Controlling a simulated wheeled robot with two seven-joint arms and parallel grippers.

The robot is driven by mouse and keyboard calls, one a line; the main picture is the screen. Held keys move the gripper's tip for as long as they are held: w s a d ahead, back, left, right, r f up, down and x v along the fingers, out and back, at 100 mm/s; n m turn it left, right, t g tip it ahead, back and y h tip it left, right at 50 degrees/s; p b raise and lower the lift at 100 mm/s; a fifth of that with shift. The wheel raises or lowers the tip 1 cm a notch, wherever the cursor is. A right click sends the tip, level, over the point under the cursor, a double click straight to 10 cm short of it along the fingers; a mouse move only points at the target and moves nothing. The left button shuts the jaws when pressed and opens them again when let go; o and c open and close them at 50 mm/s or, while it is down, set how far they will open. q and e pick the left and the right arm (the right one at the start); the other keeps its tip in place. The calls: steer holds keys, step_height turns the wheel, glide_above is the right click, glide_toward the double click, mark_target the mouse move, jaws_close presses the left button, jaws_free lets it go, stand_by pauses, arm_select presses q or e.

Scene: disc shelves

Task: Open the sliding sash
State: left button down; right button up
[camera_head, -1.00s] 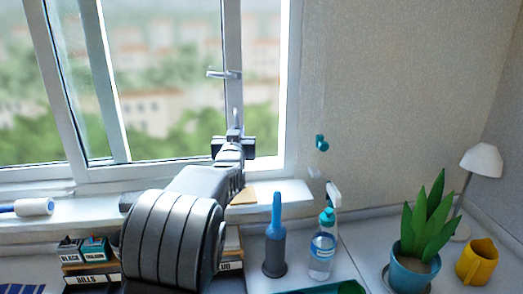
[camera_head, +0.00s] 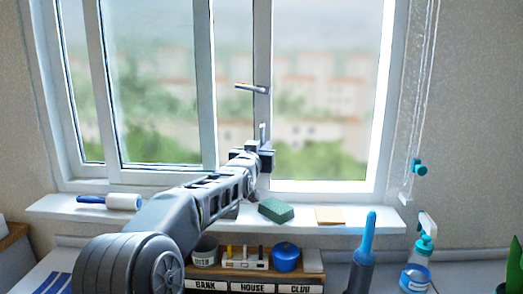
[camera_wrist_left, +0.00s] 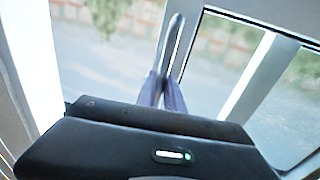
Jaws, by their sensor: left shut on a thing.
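The sliding sash (camera_head: 262,50) is white-framed, and its right-hand upright stands well left of the right window jamb (camera_head: 384,90), with a wide gap between them. A grey lever (camera_head: 250,88) sticks out from this upright, above a thin vertical pull handle (camera_head: 262,132). My left gripper (camera_head: 262,152) is at the upright, shut on the pull handle. In the left wrist view its fingers (camera_wrist_left: 164,92) close around the lower part of the handle bar (camera_wrist_left: 174,45). My right gripper is not in view.
On the sill (camera_head: 375,214) are a lint roller (camera_head: 122,201), a green sponge (camera_head: 277,210) and a tan pad (camera_head: 329,216). A cord with a teal toggle (camera_head: 420,168) hangs right.

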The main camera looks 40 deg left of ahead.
arm_select(q)
steer(key=shift+w+d, duration=0.1)
steer(key=shift+d, duration=0.05)
steer(key=c, duration=1.5)
jaws_free()
steer(key=shift+o, duration=0.2)
steer(key=p+v, duration=0.3)
steer(key=v, duration=0.4)
steer(key=shift+s, duration=0.4)
steer(key=shift+d+f, duration=0.1)
steer(key=shift+d, duration=0.05)
